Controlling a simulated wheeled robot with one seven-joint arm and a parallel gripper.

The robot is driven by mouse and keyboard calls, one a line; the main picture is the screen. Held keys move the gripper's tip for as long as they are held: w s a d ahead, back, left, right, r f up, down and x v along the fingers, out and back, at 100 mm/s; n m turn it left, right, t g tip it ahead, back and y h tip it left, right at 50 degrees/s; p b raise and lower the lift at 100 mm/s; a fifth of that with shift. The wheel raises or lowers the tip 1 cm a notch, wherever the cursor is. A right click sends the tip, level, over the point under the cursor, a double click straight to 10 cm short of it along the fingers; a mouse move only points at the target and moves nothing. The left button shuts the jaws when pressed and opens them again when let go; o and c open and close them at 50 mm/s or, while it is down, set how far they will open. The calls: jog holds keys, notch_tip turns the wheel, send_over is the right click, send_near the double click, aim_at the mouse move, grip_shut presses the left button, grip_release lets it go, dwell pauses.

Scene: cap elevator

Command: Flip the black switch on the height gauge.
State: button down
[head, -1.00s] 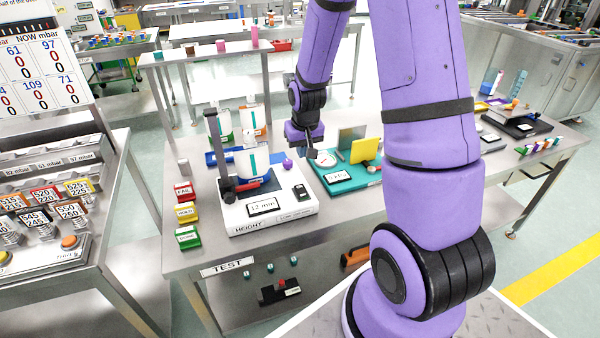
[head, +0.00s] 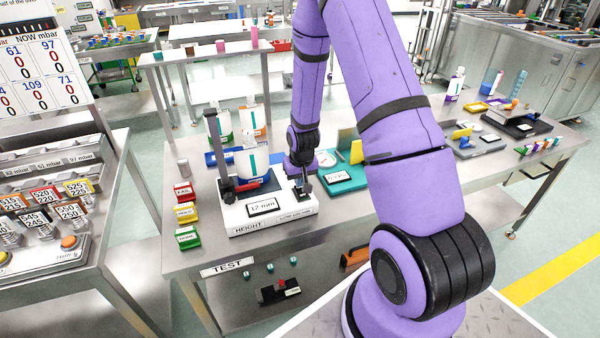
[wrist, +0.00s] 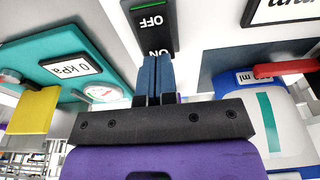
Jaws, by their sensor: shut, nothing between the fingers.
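The height gauge (head: 240,220) is a white base marked HEIGHT on the bench, with a dark upright column (head: 222,165) and a display (head: 263,207) reading 12 mm. Its black switch (wrist: 150,15) shows in the wrist view, with OFF and ON lettering on its face. My gripper (wrist: 157,62) is shut and empty, its blue fingertips over the ON end of the switch. I cannot tell whether they touch it. In the head view my gripper (head: 302,188) is low over the right of the gauge and covers most of the switch.
A white bottle with a teal stripe (head: 252,163) stands on the gauge. A teal device (head: 355,181) with a dial and a yellow block is close on the right. FAIL, HOLD and a green block (head: 187,237) line the left.

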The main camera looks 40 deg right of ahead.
jog(key=shift+w+f, duration=0.1)
jog(key=shift+f, duration=0.25)
